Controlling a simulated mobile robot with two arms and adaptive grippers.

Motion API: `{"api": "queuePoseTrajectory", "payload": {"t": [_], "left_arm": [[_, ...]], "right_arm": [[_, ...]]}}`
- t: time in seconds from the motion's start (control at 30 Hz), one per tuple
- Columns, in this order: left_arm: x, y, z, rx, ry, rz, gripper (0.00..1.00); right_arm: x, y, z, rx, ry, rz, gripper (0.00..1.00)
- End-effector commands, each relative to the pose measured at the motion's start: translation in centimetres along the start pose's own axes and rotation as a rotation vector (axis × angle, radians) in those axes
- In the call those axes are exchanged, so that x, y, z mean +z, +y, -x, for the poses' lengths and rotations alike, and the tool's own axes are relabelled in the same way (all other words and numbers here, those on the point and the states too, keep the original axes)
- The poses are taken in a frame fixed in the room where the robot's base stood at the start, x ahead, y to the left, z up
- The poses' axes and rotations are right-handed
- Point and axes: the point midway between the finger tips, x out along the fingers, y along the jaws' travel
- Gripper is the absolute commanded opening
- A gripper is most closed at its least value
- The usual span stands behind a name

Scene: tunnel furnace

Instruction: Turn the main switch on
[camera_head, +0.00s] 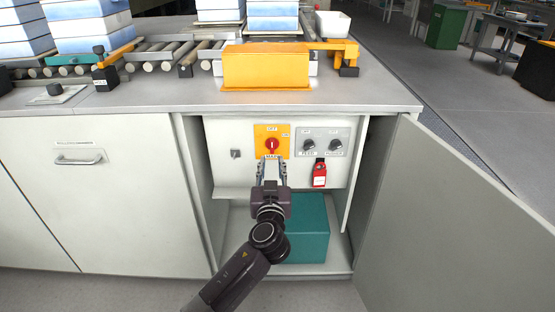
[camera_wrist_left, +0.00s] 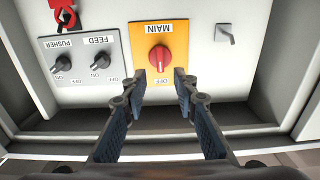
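The main switch is a red rotary knob (camera_head: 271,146) on a yellow plate (camera_head: 259,134) inside the open cabinet. In the left wrist view the knob (camera_wrist_left: 160,58) shows upright, with the word MAIN printed on the plate (camera_wrist_left: 148,34). The knob lies along the vertical, in line with the label at the plate's edge. My left gripper (camera_head: 271,168) is in front of the plate's lower part. In the wrist view its two fingers (camera_wrist_left: 160,78) are apart, with nothing between them; their tips are close to the knob's end. Contact cannot be told. My right gripper is not in view.
A grey panel (camera_head: 334,134) with feed and pusher knobs is beside the switch, with a red tag (camera_head: 319,173) below. A small grey latch (camera_head: 235,154) is on the other side. The cabinet door (camera_head: 455,225) stands open at right. A teal box (camera_head: 309,225) sits below.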

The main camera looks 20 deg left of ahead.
Motion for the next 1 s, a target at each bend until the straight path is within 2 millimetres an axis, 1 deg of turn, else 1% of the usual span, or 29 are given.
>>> {"api": "queuePoseTrajectory", "payload": {"t": [0.17, 0.37, 0.5, 0.67, 0.9, 0.93, 1.0], "left_arm": [[-0.2, -0.1, -2.1, -0.002, 0.005, -0.001, 0.27], [-0.2, -0.1, -5.3, -0.002, 0.003, -0.002, 0.27], [-0.1, 0.0, -6.8, 0.000, 0.002, -0.001, 0.27], [-0.1, 0.0, -7.6, 0.000, 0.001, -0.001, 0.27], [-0.1, 0.0, -7.7, 0.000, 0.001, 0.000, 0.27], [-0.1, 0.0, -7.7, 0.000, 0.001, 0.000, 0.26], [-0.1, 0.0, -7.7, 0.000, 0.001, 0.000, 0.18]], "right_arm": [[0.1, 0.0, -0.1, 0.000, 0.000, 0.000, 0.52], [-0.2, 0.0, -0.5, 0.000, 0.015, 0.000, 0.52], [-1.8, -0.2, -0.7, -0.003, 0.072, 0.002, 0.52], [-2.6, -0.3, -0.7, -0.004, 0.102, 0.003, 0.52], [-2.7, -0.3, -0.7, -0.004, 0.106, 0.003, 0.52], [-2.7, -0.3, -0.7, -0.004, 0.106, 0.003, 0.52], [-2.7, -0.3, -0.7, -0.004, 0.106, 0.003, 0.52]]}}
